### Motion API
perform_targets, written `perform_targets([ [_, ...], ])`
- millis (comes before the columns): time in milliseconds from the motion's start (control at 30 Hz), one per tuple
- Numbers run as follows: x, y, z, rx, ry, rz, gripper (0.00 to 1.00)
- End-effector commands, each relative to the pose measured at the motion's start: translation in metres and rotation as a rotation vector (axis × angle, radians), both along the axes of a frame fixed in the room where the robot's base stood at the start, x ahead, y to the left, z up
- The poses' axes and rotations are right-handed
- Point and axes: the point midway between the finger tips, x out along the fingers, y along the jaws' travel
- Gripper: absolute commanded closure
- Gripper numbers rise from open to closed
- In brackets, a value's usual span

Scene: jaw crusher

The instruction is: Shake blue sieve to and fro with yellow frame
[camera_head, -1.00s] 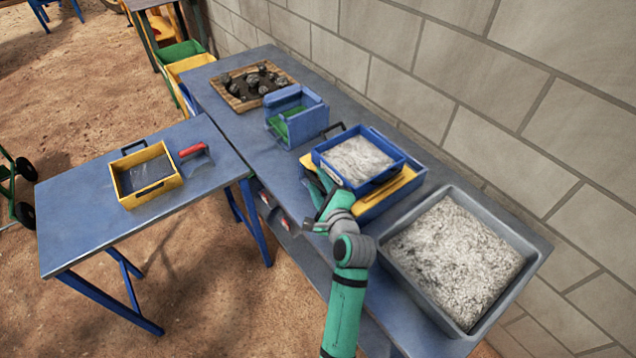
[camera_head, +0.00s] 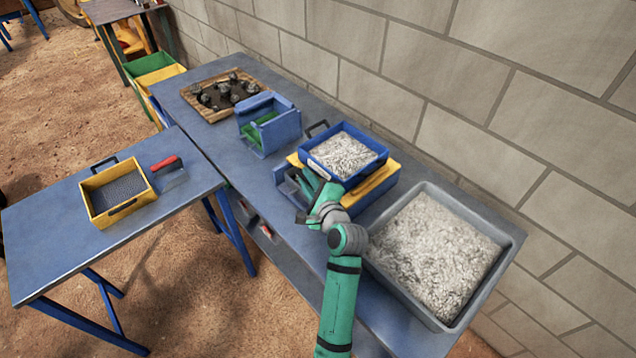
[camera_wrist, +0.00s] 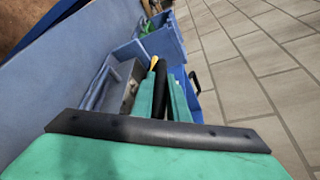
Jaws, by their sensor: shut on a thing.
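The blue sieve (camera_head: 382,158) is full of grey gravel and rests on the yellow frame (camera_head: 376,184), over a blue box (camera_head: 385,195) on the long bench. The sieve has a black handle (camera_head: 317,126) on its far left side and another nearer my arm. My gripper (camera_head: 322,190) reaches in from the front. In the wrist view my gripper (camera_wrist: 160,95) is shut on a black handle (camera_wrist: 158,85). The fingers hide part of the near side of the sieve.
A grey tray of gravel (camera_head: 510,240) stands right of the sieve, close to my arm. A blue machine (camera_head: 268,122) and a wooden tray of dark stones (camera_head: 188,92) are left. A yellow sieve (camera_head: 92,205) and a red-handled tool (camera_head: 168,172) lie on the side table. A block wall stands behind.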

Motion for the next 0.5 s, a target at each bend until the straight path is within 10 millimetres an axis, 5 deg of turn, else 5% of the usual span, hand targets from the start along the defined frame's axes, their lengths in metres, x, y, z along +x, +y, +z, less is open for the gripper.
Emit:
perform_targets([
  [433, 0.0022, 0.0117, -0.0013, 0.001, 0.003, 0.024, 1.0],
  [500, 0.0022, 0.0118, -0.0012, 0.001, 0.003, 0.024, 0.72],
])
